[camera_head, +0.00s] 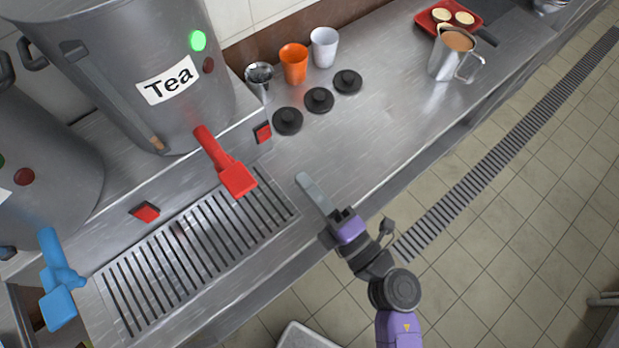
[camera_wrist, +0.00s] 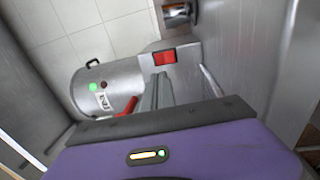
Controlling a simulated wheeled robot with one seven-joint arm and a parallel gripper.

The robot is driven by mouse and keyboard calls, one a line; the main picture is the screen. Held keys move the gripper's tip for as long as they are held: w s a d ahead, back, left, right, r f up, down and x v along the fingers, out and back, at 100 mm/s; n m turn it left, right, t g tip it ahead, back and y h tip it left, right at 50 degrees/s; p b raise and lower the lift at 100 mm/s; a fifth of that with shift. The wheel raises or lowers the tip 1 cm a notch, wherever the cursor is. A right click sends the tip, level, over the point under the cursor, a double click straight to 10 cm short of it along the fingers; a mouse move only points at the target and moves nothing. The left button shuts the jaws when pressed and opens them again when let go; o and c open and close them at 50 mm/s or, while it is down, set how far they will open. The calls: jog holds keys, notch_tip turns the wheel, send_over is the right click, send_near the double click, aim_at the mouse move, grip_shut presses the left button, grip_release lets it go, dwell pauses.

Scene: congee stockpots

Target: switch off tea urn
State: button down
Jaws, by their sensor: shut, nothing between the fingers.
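The tea urn (camera_head: 165,110) is a large steel pot with a "Tea" label at the upper left. Its green lamp (camera_head: 198,41) is bright and the red lamp (camera_head: 208,65) below it is dark. Its red tap (camera_head: 225,165) points over the drip grate. A red rocker switch (camera_head: 263,132) sits on the step face right of the tap. In the wrist view the tea urn (camera_wrist: 105,88) is at left and a red switch (camera_wrist: 165,57) is just beyond the fingertips. My gripper (camera_head: 303,178) is shut and empty above the counter, right of the grate, apart from the switch.
A second urn (camera_head: 40,160) with a blue tap (camera_head: 60,280) stands left; another red switch (camera_head: 145,212) is between them. The counter around my gripper is clear.

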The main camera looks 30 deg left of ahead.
aim_at(264, 133)
jog(key=p+x, duration=0.1)
jog(key=x, duration=0.9)
jog(key=shift+w+a+r, duration=0.1)
jog(key=shift+w+a, duration=0.1)
jog(key=shift+a, duration=0.1)
jog(key=shift+p, duration=0.3)
